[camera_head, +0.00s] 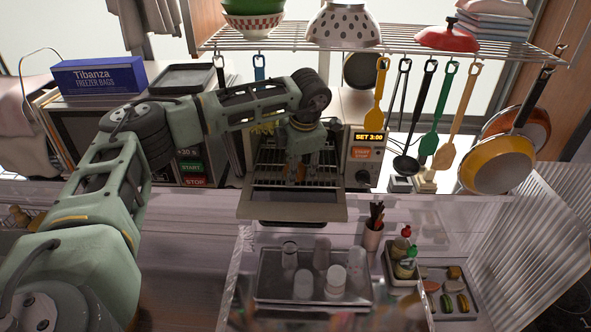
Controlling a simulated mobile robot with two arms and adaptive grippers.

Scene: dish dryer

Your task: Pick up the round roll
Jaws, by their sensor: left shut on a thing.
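My left gripper (303,172) reaches down in front of the open toaster oven (342,176), above its lowered door (291,205). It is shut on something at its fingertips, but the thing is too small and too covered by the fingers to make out. I cannot pick out the round roll for certain. My right gripper is not in view.
The oven's wire rack (265,172) is behind the gripper. A microwave (100,130) stands left. Utensils and a yellow pan (498,165) hang from the wire shelf (400,45) above. In front are a clear panel, a tray of jars (275,292) and a food tray (463,310).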

